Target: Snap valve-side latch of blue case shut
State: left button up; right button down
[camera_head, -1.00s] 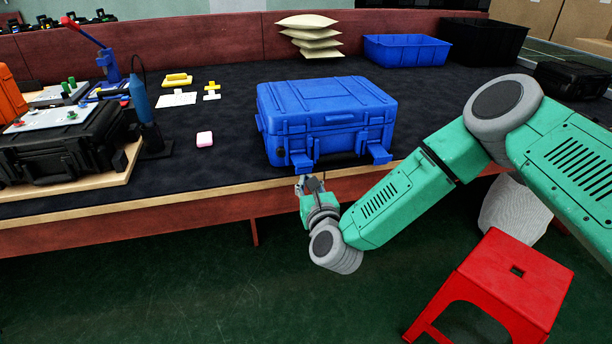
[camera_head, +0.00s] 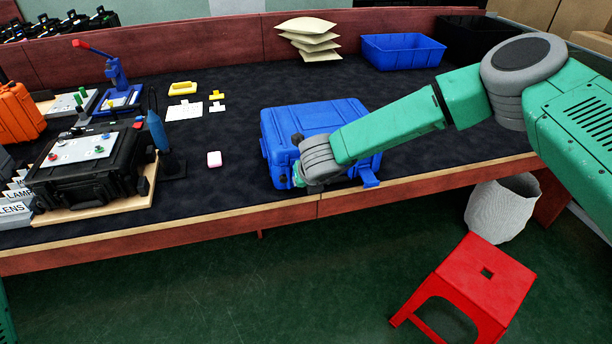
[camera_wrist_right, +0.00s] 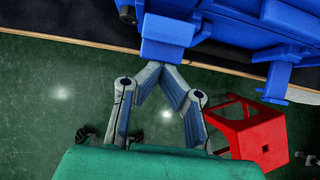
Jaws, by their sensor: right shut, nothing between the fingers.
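The blue case (camera_head: 310,118) stands lid-closed at the table's front edge. My right arm reaches across its front, and my wrist hides the left front latch in the head view. The right front latch (camera_head: 370,179) juts outward from the case. In the right wrist view, my right gripper (camera_wrist_right: 164,68) is shut and empty, its tips meeting just under a blue latch (camera_wrist_right: 167,34); I cannot tell if they touch it. The other latch (camera_wrist_right: 277,84) sticks out farther right in that view. My left gripper is not in view.
A black case (camera_head: 85,190) and a blue tool with a red handle (camera_head: 115,75) stand on the left. A pink-white block (camera_head: 214,159) lies left of the blue case. A blue bin (camera_head: 402,50) is behind. A red stool (camera_head: 478,278) stands on the floor.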

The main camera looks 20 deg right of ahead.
jog(key=shift+w+d+r+p, duration=0.1)
jog(key=shift+w+r+p, duration=0.5)
jog(key=shift+w+r, duration=0.6)
jog(key=shift+r, duration=0.15)
